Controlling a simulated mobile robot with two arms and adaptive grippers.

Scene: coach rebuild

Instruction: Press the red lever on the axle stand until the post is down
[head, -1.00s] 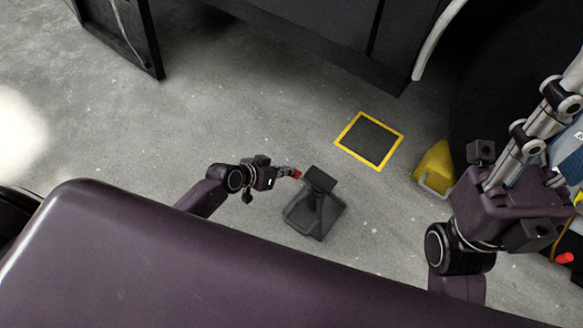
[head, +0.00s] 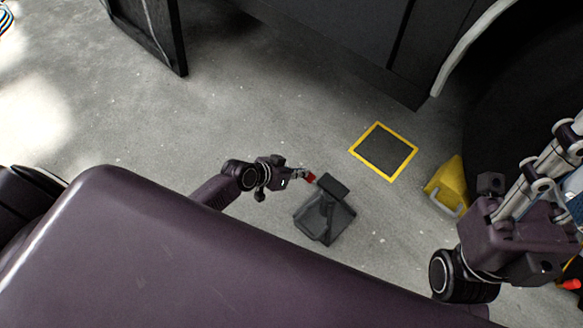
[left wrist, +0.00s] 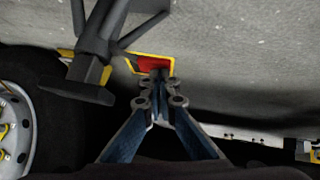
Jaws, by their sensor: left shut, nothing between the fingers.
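The axle stand (head: 326,221) is dark grey and stands on the concrete floor, centre right of my left arm. Its post has a flat top plate (head: 333,186). The red lever (head: 310,177) sticks out left of the post. My left gripper (head: 303,174) is shut and empty, its tips at the lever; touching or just apart cannot be told. In the left wrist view the closed fingertips (left wrist: 158,85) overlap the red lever (left wrist: 152,64), and the stand (left wrist: 92,50) is upper left. How far down the post is cannot be told. My right gripper is not in view.
A yellow-bordered dark square (head: 384,151) lies on the floor beyond the stand. A yellow wedge with a grey handle (head: 445,188) is to its right. A dark vehicle body (head: 330,45) fills the top. The floor left of the stand is open.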

